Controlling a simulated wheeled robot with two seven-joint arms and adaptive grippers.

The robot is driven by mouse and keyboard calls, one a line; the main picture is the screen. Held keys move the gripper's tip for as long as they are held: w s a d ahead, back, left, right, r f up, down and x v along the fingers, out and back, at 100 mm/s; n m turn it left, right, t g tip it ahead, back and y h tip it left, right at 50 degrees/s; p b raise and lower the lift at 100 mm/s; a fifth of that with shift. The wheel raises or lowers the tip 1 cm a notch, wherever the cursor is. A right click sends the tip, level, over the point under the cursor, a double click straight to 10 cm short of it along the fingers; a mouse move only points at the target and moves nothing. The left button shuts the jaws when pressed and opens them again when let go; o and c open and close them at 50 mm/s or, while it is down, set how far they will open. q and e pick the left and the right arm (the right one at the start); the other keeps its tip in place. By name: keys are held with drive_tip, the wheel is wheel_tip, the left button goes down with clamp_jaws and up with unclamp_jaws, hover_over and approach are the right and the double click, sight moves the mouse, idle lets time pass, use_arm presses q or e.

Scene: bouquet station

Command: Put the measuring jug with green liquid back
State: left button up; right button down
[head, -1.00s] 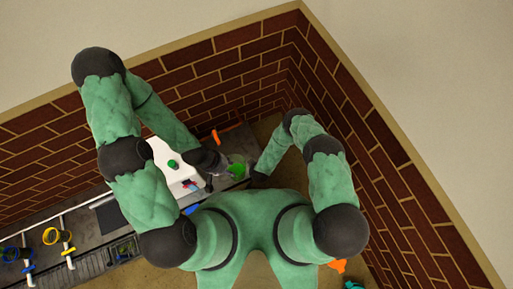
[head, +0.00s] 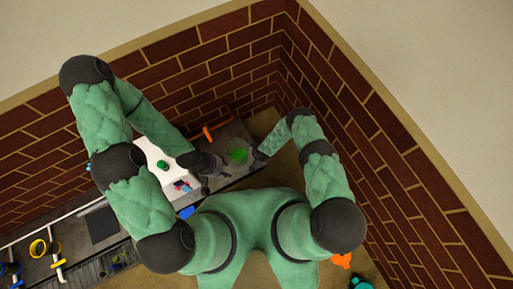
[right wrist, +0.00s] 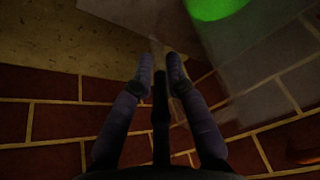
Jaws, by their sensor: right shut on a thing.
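The measuring jug with green liquid (head: 238,154) is at the right end of the dark bench in the head view. It looks clear, with bright green inside. My right gripper (head: 257,155) is at its right side. In the right wrist view my right gripper (right wrist: 160,62) is shut on the jug's clear edge or handle; the green liquid (right wrist: 213,7) shows at the top. Whether the jug touches the bench is unclear. My left gripper (head: 208,178) is left of the jug, beside the white box; its fingers are too small and dark to read.
A white box (head: 152,158) with a green knob (head: 162,164) stands left of the jug. An orange bar (head: 217,129) runs behind it. A blue thing (head: 187,212) lies at the bench's front edge. Brick walls close off the back and right.

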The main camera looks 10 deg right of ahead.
wheel_tip(320, 180, down, 2)
drive_tip(key=shift+f+b, duration=0.1)
drive_tip(key=shift+b, duration=0.25)
drive_tip(key=c, duration=1.2)
unclamp_jaws()
drive_tip(key=shift+s, duration=0.1)
drive_tip(key=shift+c, duration=0.2)
drive_tip(key=s+d+r+m+g+y+p, duration=0.1)
drive_tip(key=s+r, duration=0.5)
drive_tip(key=r, duration=0.7)
drive_tip(key=s+d+r+m+g+y+p, duration=0.1)
drive_tip(key=s+r, duration=0.5)
drive_tip(key=r, duration=0.8)
drive_tip(key=s+d+r+m+g+y+p, duration=0.1)
drive_tip(key=s+r+p, duration=0.3)
drive_tip(key=r, duration=0.9)
drive_tip(key=shift+s+d+r+g, duration=0.25)
drive_tip(key=shift+s+d+g, duration=0.35)
drive_tip(key=shift+s, duration=0.4)
